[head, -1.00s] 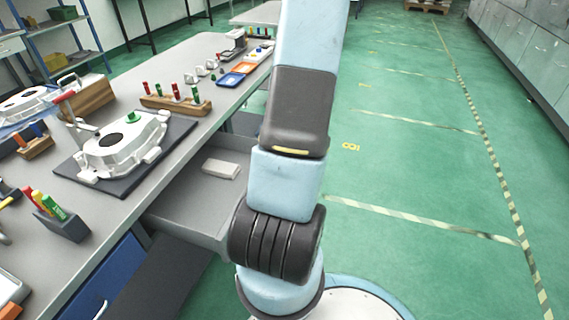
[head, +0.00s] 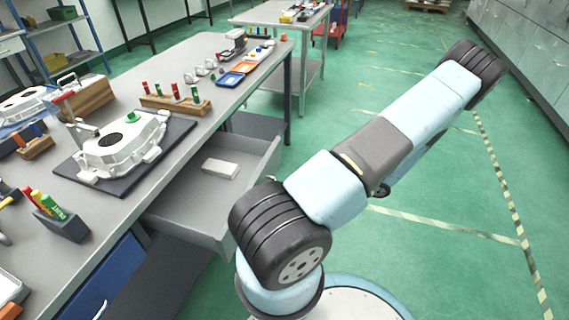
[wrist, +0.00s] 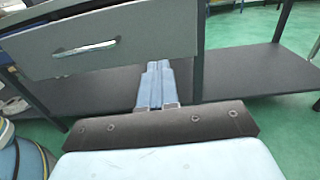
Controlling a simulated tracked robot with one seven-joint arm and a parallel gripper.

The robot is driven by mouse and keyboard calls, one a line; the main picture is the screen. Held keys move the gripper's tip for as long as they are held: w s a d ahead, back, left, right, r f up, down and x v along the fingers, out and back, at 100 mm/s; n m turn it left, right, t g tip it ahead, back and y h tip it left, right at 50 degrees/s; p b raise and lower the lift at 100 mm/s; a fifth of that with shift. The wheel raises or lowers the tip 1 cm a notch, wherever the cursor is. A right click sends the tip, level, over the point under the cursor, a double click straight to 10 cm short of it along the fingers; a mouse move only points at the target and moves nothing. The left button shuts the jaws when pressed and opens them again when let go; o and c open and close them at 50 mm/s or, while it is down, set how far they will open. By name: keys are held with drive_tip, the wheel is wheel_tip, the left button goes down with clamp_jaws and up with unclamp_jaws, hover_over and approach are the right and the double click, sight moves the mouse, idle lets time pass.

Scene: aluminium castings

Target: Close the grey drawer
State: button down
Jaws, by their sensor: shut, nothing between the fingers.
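The grey drawer (head: 190,212) is pulled out from under the bench in the head view. A pale block (head: 220,169) lies inside it. In the wrist view the grey drawer front (wrist: 150,32) fills the upper left, with its silver bar handle (wrist: 86,48). My gripper (wrist: 158,66) is shut and empty. In the wrist view its fingertips lie right of the handle, just at the lower edge of the drawer front; contact cannot be told. My gripper does not show in the head view, where my arm reaches to the upper right.
The bench top (head: 190,130) holds a white casting (head: 122,145) on a dark mat, a wooden peg rack (head: 175,105) and coloured trays. A dark lower shelf (wrist: 250,75) and a bench leg (wrist: 182,75) show in the wrist view. Green floor right of the bench is open.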

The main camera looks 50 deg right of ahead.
approach(276, 161)
drive_tip(key=shift+m, duration=0.3)
drive_tip(key=x, duration=0.6)
drive_tip(key=shift+w+a+f, duration=0.15)
drive_tip(key=shift+w+a, duration=0.1)
drive_tip(key=shift+w, duration=0.2)
drive_tip(key=shift+w, duration=0.1)
